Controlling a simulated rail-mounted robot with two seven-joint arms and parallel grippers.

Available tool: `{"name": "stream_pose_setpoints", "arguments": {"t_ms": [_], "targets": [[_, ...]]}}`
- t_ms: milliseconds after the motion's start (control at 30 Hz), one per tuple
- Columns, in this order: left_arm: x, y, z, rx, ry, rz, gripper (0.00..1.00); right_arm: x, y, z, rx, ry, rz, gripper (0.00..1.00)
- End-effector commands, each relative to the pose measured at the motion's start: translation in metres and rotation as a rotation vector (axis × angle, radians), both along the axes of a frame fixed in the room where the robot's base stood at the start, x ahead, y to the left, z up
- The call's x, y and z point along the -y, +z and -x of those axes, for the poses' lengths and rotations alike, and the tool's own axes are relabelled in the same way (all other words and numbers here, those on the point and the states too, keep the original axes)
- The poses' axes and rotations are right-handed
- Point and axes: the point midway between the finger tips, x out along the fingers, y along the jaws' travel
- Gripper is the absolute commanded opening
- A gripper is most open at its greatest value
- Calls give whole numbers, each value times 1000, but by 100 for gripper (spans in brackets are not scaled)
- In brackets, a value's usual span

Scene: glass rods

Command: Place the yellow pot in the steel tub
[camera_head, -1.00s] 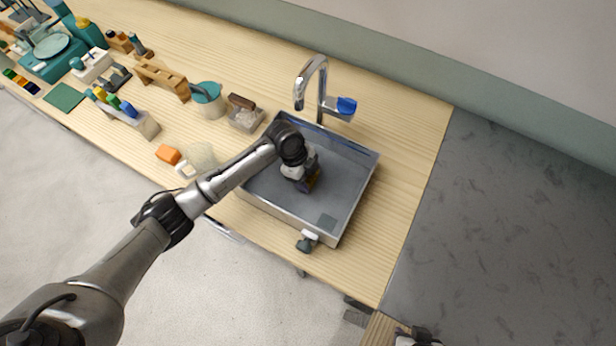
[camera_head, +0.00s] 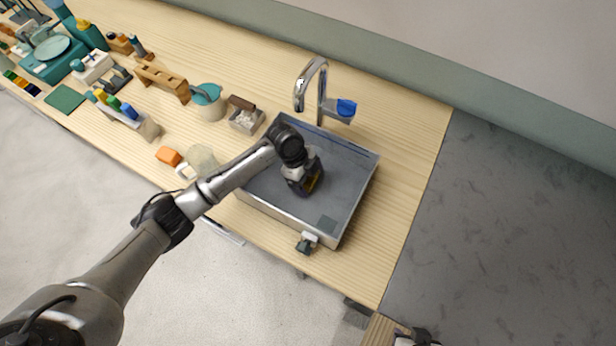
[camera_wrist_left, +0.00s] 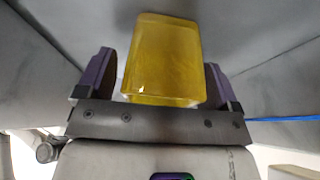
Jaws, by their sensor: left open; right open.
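The yellow pot (camera_wrist_left: 160,55) is between the two purple-padded fingers of my left gripper (camera_wrist_left: 158,80) in the left wrist view. The fingers are open, with a small gap showing beside the pot. In the head view, a sliver of the yellow pot (camera_head: 315,182) shows beside my left gripper (camera_head: 306,184), inside the steel tub (camera_head: 350,195). The grey tub floor is behind the pot; I cannot tell whether the pot rests on it. My right gripper (camera_head: 418,337) is only partly in view at the bottom edge, away from the tub.
A tap (camera_head: 318,85) with a blue part (camera_head: 346,107) stands behind the tub. A clear jug (camera_head: 201,160), orange block (camera_head: 168,155), teal-lidded pot (camera_head: 208,100) and small box (camera_head: 246,118) stand left of it. The counter right of the tub is clear (camera_head: 415,150).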

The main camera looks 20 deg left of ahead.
Motion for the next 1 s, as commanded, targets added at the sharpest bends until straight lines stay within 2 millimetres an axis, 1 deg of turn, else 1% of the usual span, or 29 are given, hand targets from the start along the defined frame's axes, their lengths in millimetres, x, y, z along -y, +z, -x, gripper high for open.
{"name": "stream_pose_setpoints", "arguments": {"t_ms": [33, 267, 500, 600, 733, 1000], "targets": [[-2, 5, 0, 1, 1, -1, 86, 0, 5, 0, 0, 0, 0, 43], [-9, 27, -2, 1, 1, -1, 86, 1, 26, 0, 0, 1, 2, 43], [-21, 56, -3, 1, 1, -1, 86, 3, 54, 0, 0, 6, 9, 43], [-25, 65, -4, 1, 0, 0, 86, 3, 62, 0, 1, 7, 11, 43], [-28, 69, -4, 0, 0, 0, 86, 3, 66, 0, 1, 7, 11, 43], [-28, 68, -4, 0, 0, 0, 86, 2, 65, 0, 1, 4, 7, 43]]}}
